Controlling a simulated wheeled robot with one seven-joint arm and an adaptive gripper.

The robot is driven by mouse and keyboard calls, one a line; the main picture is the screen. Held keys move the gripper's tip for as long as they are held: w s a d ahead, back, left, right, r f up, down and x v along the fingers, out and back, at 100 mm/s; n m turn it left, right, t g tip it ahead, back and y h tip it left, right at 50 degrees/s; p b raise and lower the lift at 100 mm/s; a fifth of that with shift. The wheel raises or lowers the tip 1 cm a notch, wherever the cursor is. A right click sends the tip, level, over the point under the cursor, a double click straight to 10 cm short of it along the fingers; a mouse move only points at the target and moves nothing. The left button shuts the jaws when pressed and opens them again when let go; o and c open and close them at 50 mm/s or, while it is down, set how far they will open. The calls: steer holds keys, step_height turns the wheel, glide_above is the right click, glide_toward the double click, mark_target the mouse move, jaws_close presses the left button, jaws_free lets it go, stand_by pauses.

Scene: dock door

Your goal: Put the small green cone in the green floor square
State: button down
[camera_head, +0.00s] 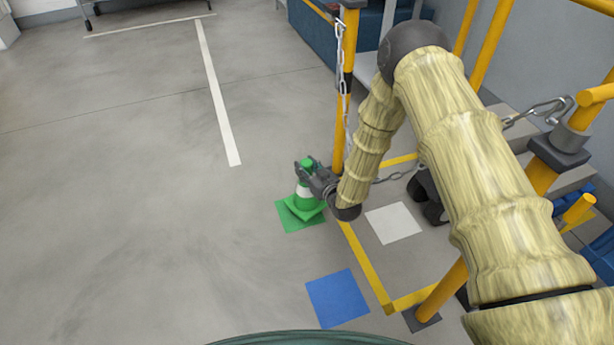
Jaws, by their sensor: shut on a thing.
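The small green cone (303,206) has a white band and a square green base. It stands about upright over the green floor square (291,222), covering much of it. The square's left and lower parts show. I cannot tell whether the cone's base touches the floor or is slightly above it. My gripper (308,175) is shut on the upper part of the cone, reaching in from the right, and hides part of its side.
A blue floor square (337,298) lies nearer me and a white square (393,222) to the right. Yellow posts (347,85) with chains (341,60) stand beside my arm. A dark object (428,197) sits behind it. The floor at left is open.

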steer(key=shift+f+b, duration=0.95)
steer(key=shift+f, duration=0.6)
steer(key=c, duration=1)
jaws_free()
steer(key=shift+r, duration=0.2)
steer(key=p+v, duration=0.5)
steer(key=v, duration=0.7)
steer(key=shift+d+f, duration=0.1)
steer(key=shift+f, duration=0.05)
